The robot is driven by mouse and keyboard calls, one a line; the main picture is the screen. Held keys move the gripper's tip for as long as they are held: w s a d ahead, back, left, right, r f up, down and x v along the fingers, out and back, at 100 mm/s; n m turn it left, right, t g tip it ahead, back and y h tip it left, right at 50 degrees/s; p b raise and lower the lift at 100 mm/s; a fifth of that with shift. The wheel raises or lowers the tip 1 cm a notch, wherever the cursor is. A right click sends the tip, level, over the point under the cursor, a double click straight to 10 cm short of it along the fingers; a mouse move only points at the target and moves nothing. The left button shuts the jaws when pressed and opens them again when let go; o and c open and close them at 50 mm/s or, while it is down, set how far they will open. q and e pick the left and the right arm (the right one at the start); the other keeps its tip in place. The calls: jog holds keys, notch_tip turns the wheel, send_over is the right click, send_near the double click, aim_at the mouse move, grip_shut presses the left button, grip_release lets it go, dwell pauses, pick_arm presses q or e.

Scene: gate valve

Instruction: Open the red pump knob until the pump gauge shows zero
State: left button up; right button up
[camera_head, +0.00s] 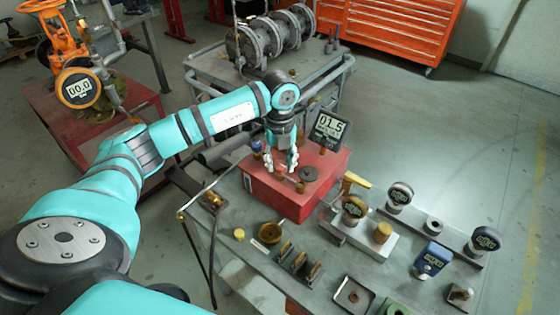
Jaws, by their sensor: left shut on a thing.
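The red pump (268,190) is a box on the near workbench. Its dark square gauge (329,127) stands at the back right corner and reads about 01.5. My left gripper (280,167) points down over the pump's top, left of the gauge. It is shut on a small knob there. The fingers hide most of this knob, so its red colour and turn cannot be made out. Brass fittings (308,174) and a dark round cap (309,175) sit on the pump's top, right of the gripper. My right gripper is not in view.
The workbench (240,262) holds several loose fittings and gauges in front and right of the pump. A round orange gauge (78,89) at the left reads 00.0. A grey cart (215,65) with a large valve body stands behind. An orange tool cabinet (400,30) is at the back.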

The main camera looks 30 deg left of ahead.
aim_at(280, 164)
pick_arm(q)
jog(key=shift+r+n, duration=0.1)
jog(key=shift+n, duration=0.2)
jog(key=o, duration=1.1)
jog(key=shift+o, duration=0.2)
notch_tip(280, 164, up, 12)
dwell(0.4)
